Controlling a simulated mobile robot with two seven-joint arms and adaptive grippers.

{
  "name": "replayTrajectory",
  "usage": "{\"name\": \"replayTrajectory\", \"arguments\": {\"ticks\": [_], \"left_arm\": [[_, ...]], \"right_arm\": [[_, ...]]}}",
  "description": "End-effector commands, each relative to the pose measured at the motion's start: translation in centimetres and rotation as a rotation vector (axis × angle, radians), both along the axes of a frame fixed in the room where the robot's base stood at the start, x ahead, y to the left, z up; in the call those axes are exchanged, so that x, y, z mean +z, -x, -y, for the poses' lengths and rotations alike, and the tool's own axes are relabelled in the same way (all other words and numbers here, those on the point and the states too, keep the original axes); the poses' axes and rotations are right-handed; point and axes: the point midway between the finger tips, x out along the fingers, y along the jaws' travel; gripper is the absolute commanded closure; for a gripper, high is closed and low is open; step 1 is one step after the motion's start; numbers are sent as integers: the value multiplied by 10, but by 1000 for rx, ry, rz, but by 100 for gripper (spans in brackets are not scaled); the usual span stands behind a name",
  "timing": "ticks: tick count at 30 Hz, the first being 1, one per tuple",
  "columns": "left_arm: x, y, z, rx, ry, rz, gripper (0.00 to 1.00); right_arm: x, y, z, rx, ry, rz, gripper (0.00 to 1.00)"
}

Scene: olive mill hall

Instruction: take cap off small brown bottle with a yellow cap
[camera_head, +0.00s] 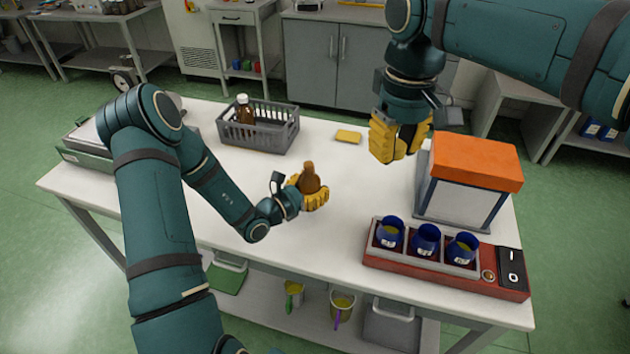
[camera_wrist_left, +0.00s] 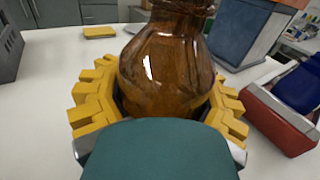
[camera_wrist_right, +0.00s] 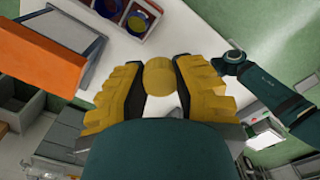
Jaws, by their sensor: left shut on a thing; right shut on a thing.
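The small brown bottle (camera_head: 310,180) is upright in my left gripper (camera_head: 313,194), whose yellow fingers are shut around its body. In the left wrist view the brown glass bottle (camera_wrist_left: 168,70) fills the middle between the fingers (camera_wrist_left: 160,100). No cap shows on its neck in the head view. My right gripper (camera_head: 400,145) is raised above the table, to the right of the bottle and higher. It is shut on the round yellow cap (camera_wrist_right: 160,76), seen between its fingers in the right wrist view. The cap is hidden in the head view.
A grey crate (camera_head: 268,141) holding another brown bottle (camera_head: 244,108) stands at the back left. A yellow sponge-like block (camera_head: 348,136) lies at the back. An orange-topped box (camera_head: 474,162) and a red device (camera_head: 440,270) with three blue cups stand at the right. The table front is clear.

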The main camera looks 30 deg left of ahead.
Motion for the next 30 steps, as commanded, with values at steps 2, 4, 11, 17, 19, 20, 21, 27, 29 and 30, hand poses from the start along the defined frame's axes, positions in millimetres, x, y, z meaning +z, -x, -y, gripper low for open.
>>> {"name": "replayTrajectory", "arguments": {"ticks": [2, 4, 11, 17, 19, 20, 21, 27, 29, 30], "left_arm": [[-11, 0, 0, 1, 0, 1, 100], [-19, 0, 0, 1, 1, 1, 100], [-27, 0, 0, 1, 0, 1, 100], [-27, 0, 0, 1, 0, 1, 100], [-29, 0, 0, 1, 0, 1, 100], [-30, 0, 0, 1, 0, 1, 100], [-30, 0, 0, 1, 0, -1, 36], [-30, 0, 0, 1, 0, -1, 2], [-30, 0, 0, 1, 0, -1, 2], [-30, 0, 0, 1, 0, -1, 2]], "right_arm": [[-3, 0, 0, 0, 0, 0, 100], [-5, 0, 0, 0, 0, 0, 100], [-5, 0, 0, 0, 0, 0, 100], [-6, 0, 0, 0, 0, 0, 100], [-7, 0, 0, 0, 0, 0, 100], [-8, 0, 0, 0, 0, 0, 100], [-8, 0, 0, 0, 0, 0, 100], [-7, 0, 0, 0, 0, 0, 100], [-7, 0, 0, 0, 0, 0, 100], [-7, 0, 0, 0, 0, 0, 100]]}}
